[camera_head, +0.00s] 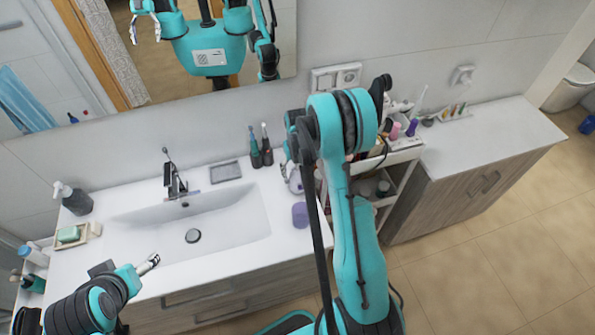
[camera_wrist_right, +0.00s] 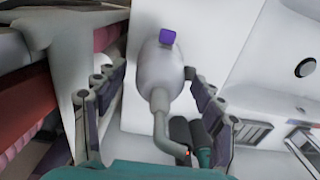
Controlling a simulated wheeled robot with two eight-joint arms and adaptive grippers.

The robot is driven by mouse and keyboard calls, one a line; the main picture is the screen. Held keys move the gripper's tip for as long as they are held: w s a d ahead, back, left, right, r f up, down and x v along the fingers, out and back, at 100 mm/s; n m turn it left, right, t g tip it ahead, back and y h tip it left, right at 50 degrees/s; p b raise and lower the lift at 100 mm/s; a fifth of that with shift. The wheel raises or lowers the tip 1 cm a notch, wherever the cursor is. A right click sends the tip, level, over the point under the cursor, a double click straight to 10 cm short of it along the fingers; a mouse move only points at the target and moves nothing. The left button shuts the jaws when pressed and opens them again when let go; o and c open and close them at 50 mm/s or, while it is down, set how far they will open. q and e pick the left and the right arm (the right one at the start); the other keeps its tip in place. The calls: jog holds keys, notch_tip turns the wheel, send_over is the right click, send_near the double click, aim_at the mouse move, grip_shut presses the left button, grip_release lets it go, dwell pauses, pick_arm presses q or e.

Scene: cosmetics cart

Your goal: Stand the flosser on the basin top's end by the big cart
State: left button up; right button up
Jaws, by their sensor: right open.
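The flosser (camera_wrist_right: 158,72) has a pale rounded body and a thin bent grey nozzle. In the right wrist view it lies between the two fingers of my right gripper (camera_wrist_right: 156,68), which are spread apart. A small purple patch shows at its far end. In the head view the pale flosser (camera_head: 295,184) is near the right end of the white basin top (camera_head: 262,164), beside the big cart (camera_head: 402,158), partly hidden by my right arm. Whether its base touches the top is unclear. My left gripper (camera_head: 149,265) is over the basin's front left; its fingers are too small to judge.
A lavender cylinder (camera_head: 300,215) stands at the basin top's right front. Two dark toothbrush-like handles (camera_head: 261,155) and a grey tray (camera_head: 225,172) are by the wall. The faucet (camera_head: 174,182) and a soap dish (camera_head: 70,236) are further left. Cosmetics crowd the cart.

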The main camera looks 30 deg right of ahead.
notch_tip(320, 180, up, 12)
jog(key=shift+r, duration=0.1)
jog(key=s+a+r+n+t, duration=0.1)
jog(key=s+a+r+t, duration=0.2)
jog(key=s+a+r, duration=0.8)
jog(key=s+a+r+n+t, duration=0.1)
jog(key=s+a+t, duration=0.3)
jog(key=s, duration=0.4)
jog(key=shift+s+a+r+n, duration=0.2)
jog(key=shift+a+n, duration=0.2)
jog(key=shift+a, duration=0.3)
